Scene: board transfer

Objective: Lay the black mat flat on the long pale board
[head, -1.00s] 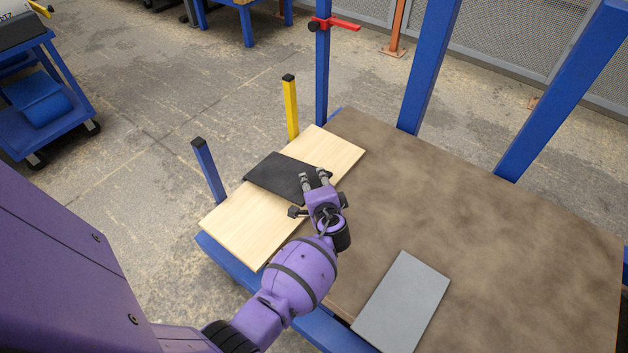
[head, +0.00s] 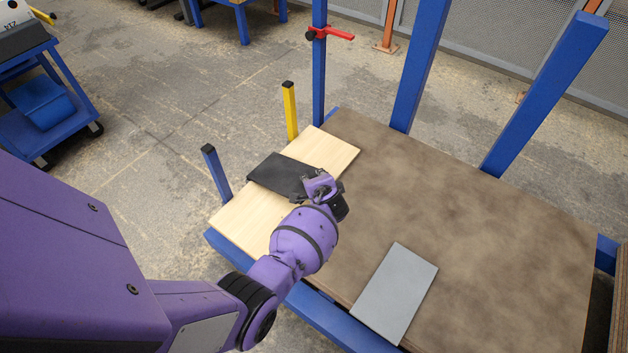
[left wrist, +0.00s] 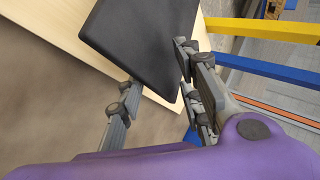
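The black mat (head: 280,176) lies across the long pale board (head: 248,220), and its left end reaches slightly past the board's far-left edge. Whether it rests fully on the board, I cannot tell. Its right end is partly hidden by my left gripper (head: 318,186). In the left wrist view the fingers of my left gripper (left wrist: 156,62) stand apart, one on each side of a corner of the mat (left wrist: 145,40). The pale board (left wrist: 52,22) shows behind the mat. My right gripper is not in view.
The board lies at the left end of a brown tabletop (head: 470,220) with blue posts. A grey panel (head: 395,292) lies at the near side. A yellow post (head: 290,110) and a short blue post (head: 216,172) stand beside the board. The right tabletop is clear.

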